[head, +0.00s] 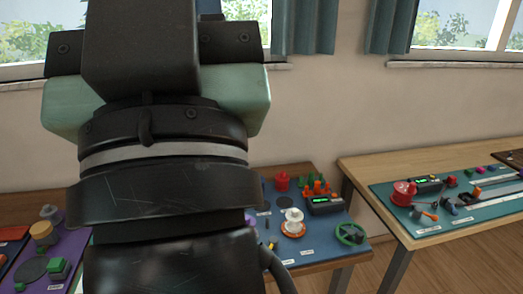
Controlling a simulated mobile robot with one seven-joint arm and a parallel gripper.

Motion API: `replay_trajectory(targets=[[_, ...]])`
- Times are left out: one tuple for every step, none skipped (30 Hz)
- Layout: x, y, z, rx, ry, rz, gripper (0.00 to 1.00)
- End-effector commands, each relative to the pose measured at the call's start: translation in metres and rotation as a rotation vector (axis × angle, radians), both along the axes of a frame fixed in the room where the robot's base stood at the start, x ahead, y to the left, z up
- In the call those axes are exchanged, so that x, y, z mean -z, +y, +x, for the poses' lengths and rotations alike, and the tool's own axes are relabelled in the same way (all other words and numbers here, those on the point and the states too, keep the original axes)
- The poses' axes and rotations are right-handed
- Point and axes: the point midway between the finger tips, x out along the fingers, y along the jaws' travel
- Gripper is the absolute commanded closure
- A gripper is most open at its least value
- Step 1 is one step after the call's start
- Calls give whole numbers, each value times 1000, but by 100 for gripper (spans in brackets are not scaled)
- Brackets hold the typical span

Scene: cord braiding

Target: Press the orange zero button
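I cannot clearly make out an orange zero button. A dark box with a green lit display (325,201) stands on the blue board of the near table. Several small orange pieces (318,188) stand just behind it, too small to tell whether one is a button. A similar dark box with a green display (428,184) sits on the right table. My arm fills the left middle of the view and hides much of the near table. The fingers of my gripper do not show.
On the blue board (327,232) stand a white spool on an orange base (292,225), a red knob (282,182) and a green handwheel (350,233). The right table (380,170) carries a red round part (403,193) and rails. A floor gap separates the tables.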

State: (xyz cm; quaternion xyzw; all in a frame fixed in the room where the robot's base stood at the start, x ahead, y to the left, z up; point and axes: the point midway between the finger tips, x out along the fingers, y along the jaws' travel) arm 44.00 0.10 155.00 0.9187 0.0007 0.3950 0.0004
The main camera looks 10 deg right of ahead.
Motion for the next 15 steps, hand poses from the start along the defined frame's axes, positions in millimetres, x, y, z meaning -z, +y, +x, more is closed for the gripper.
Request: replay_trajectory(targets=[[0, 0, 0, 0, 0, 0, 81], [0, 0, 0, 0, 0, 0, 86], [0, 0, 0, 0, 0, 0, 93], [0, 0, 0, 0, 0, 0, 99], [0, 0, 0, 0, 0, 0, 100], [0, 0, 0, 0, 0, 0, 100], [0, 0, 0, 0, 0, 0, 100], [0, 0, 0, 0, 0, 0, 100], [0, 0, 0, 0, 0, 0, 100], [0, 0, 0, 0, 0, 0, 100], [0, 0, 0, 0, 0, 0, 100], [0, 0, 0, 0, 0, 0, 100], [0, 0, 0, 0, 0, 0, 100], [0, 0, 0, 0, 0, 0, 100], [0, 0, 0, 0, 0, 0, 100]])
